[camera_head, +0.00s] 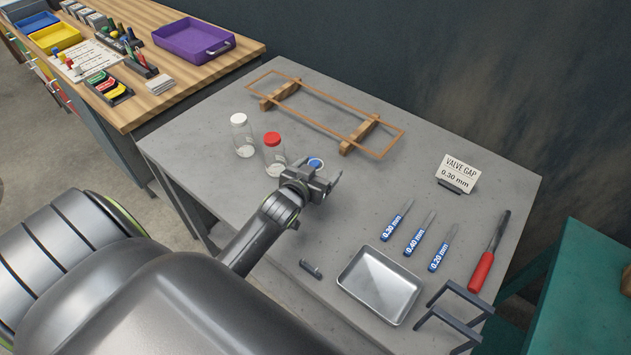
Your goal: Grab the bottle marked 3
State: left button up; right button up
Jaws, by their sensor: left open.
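Two clear bottles stand on the grey table: a white-capped bottle (242,136) and a red-capped bottle (274,155). A blue cap (316,163) shows just behind my left gripper (319,174), right of the red-capped bottle; what is under it is hidden by the gripper. I cannot read a number on any bottle, so I cannot tell which is marked 3. My left gripper is open, close to the blue cap; whether they touch is unclear. My right gripper is not in view.
A copper-coloured frame (331,119) on wooden blocks lies behind. Blue-labelled gauges (397,221), a red-handled tool (483,268), a metal tray (380,285) and a dark bracket (456,312) occupy the right and front. A "VALVE GAP 0.30 mm" card (458,174) stands at right.

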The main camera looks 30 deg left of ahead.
pick_arm(q)
jog(key=shift+c, duration=0.5)
jog(key=c, duration=1)
